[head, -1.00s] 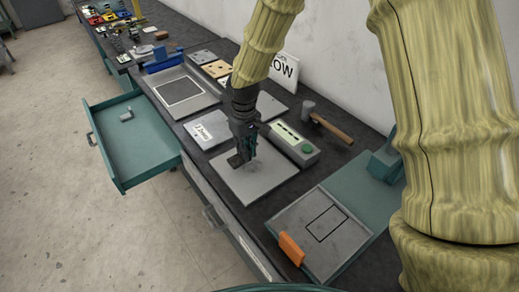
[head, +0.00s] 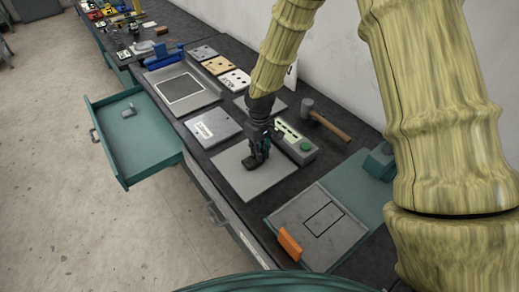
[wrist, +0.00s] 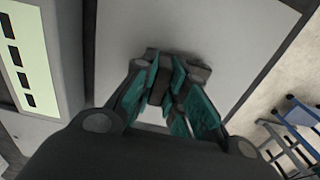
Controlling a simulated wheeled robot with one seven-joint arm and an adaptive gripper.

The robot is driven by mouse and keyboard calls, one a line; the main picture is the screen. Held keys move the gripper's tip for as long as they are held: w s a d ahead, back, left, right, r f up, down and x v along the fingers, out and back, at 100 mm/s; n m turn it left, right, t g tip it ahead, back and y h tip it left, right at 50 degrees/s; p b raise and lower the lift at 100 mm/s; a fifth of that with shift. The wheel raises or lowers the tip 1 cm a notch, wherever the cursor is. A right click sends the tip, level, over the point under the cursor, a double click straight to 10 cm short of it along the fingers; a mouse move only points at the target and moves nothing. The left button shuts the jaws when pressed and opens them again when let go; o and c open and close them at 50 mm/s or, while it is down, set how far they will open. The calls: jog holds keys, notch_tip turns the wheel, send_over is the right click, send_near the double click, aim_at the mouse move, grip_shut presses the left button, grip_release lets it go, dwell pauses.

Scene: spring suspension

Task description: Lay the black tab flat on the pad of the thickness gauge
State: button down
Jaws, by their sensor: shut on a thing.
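My gripper (head: 254,158) is shut on the black tab (head: 249,163), a small dark piece at its fingertips. My gripper also shows in the wrist view (wrist: 168,80), where the fingers hide much of the tab. The tab is over the light grey plate (head: 258,188), which looks like the gauge's pad; the plate also shows in the wrist view (wrist: 225,25). I cannot tell whether the tab touches it. A grey box with a green button (head: 295,142), seemingly the thickness gauge's body, stands along the plate's right side.
A hammer (head: 328,124) lies behind the box. A labelled plate (head: 213,127) lies to the left. A board with a black outline and orange block (head: 289,243) is at the front right. An open teal drawer (head: 155,154) juts out at the left.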

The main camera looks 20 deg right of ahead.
jog(key=c, duration=1.4)
grip_release()
jog(key=shift+f, duration=0.1)
jog(key=shift+c, duration=0.2)
notch_tip(320, 180, up, 12)
jog(key=b, duration=0.3)
jog(key=shift+b, duration=0.4)
